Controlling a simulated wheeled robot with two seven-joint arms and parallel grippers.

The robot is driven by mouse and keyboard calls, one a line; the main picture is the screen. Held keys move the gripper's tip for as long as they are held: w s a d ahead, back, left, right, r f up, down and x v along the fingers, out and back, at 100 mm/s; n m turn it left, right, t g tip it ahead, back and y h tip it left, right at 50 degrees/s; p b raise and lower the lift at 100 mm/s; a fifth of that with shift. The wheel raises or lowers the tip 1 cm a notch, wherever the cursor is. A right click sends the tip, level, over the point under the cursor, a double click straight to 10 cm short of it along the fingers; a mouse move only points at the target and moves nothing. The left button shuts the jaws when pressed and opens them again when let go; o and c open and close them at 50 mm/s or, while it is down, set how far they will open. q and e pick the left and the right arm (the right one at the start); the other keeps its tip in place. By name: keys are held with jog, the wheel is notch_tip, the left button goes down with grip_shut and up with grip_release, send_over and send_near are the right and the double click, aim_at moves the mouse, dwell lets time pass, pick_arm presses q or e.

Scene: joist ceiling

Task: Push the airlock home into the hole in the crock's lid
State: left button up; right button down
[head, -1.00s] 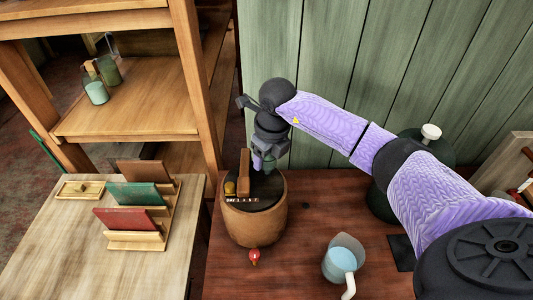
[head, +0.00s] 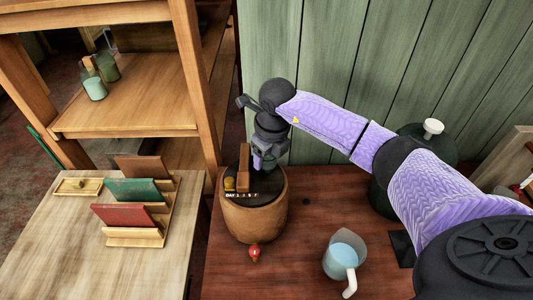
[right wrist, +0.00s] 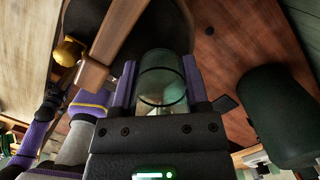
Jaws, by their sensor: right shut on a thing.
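The round brown crock (head: 254,218) stands on the red-brown table with its dark lid (head: 270,187) on. A wooden bar (head: 244,168) crosses the lid, and it also shows in the right wrist view (right wrist: 115,40). My right gripper (head: 264,161) is over the back right part of the lid, beside the bar. In the right wrist view its purple fingers are shut on the airlock (right wrist: 162,80), a clear greenish cylinder. The airlock's lower end and the lid's hole are hidden, so I cannot tell whether they meet.
A yellow knob (head: 229,184) sits at the lid's left. A small red-topped object (head: 254,252) lies before the crock. A jug of blue liquid (head: 342,259) stands to the right. A dark green vessel (head: 440,150) is behind my right arm. The green wall is close behind.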

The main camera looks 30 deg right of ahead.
jog(key=shift+f+b, duration=0.3)
jog(key=shift+f, duration=0.05)
jog(key=shift+f+b, duration=0.5)
jog(key=shift+f, duration=0.15)
grip_release()
jog(key=shift+r, duration=0.1)
